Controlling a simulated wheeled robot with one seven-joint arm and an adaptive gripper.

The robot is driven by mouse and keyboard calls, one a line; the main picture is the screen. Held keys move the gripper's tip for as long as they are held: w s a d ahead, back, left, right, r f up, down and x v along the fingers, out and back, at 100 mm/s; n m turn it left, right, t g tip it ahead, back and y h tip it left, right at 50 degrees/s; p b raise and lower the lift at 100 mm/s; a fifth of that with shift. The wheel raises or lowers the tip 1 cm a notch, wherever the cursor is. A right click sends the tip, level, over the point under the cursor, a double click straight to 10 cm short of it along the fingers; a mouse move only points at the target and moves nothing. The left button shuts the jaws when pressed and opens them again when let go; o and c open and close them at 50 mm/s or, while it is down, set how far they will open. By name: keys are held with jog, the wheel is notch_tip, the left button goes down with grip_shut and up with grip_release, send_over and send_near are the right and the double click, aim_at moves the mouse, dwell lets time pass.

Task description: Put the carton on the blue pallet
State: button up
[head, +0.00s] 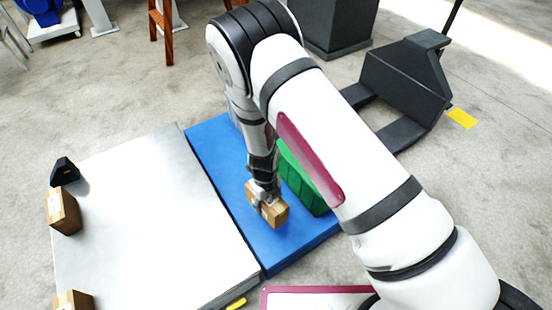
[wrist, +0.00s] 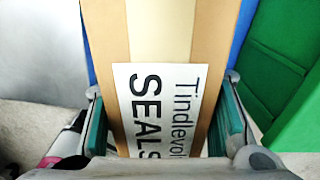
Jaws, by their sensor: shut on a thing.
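The brown carton (head: 274,215) is between the fingers of my gripper (head: 263,190), over the blue pallet (head: 213,150). My gripper is shut on it from above. In the wrist view the carton (wrist: 192,50) fills the space between the two finger pads, and its white label reads "Tindlevol SEALS". Part of the pallet is hidden by my arm. A narrow blue strip of the pallet (wrist: 240,35) shows beside the carton in the wrist view. I cannot tell whether the carton's underside touches the pallet.
A green crate (head: 300,182) stands on the pallet, just right of the carton. The pale grey platform (head: 150,220) at left holds more cartons (head: 64,211) and a black block (head: 64,172). A dark pallet-truck-like machine (head: 405,80) stands behind at right. The pallet's front part is clear.

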jog(key=shift+s+a+f+m, duration=0.25)
jog(key=shift+f+m, duration=0.1)
jog(key=shift+f, duration=0.1)
jog(key=shift+s+a+f+m, duration=0.1)
jog(key=shift+s+f+m, duration=0.1)
jog(key=shift+f+m, duration=0.2)
jog(key=b, duration=0.5)
send_over(266, 227)
notch_tip(266, 227, down, 10)
jog(key=shift+w+r, duration=0.1)
jog(key=shift+w, duration=0.05)
jog(key=o, duration=1.6)
jog(key=shift+f, duration=0.2)
notch_tip(266, 227, up, 12)
jog(key=p, duration=0.5)
jog(key=shift+r, duration=0.2)
